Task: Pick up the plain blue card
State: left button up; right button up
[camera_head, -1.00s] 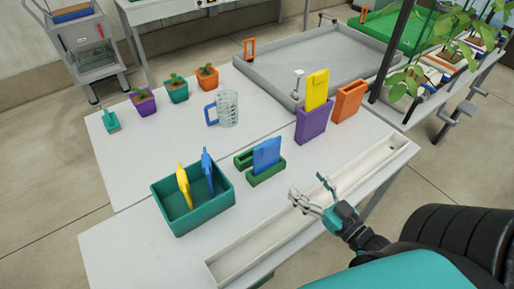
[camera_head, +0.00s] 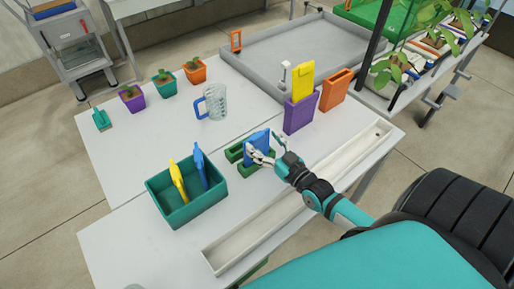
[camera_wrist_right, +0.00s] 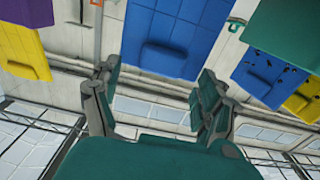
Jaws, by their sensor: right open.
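The plain blue card (camera_head: 256,138) stands upright in a green slotted holder (camera_head: 235,152) on the white table. In the right wrist view the card (camera_wrist_right: 172,35) is a flat blue panel with a raised bar. My right gripper (camera_head: 267,150) is at the card's near side and hides part of it and the holder. Its fingers (camera_wrist_right: 157,85) are open and spread wide, with the card ahead between them; I see no grip on it. A second blue card with dark marks (camera_wrist_right: 268,72) shows at right. My left gripper is out of view.
A purple holder (camera_head: 298,116) with a yellow card stands right, beside an orange holder (camera_head: 335,90). A glass jug (camera_head: 216,103) stands behind. A white trough (camera_head: 290,212) runs in front.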

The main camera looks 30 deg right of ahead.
aim_at(259, 138)
jog(key=w, duration=0.3)
jog(key=shift+w+a, duration=0.1)
jog(key=shift+c, duration=0.4)
jog(key=c, duration=1.2)
jog(key=shift+r, duration=0.1)
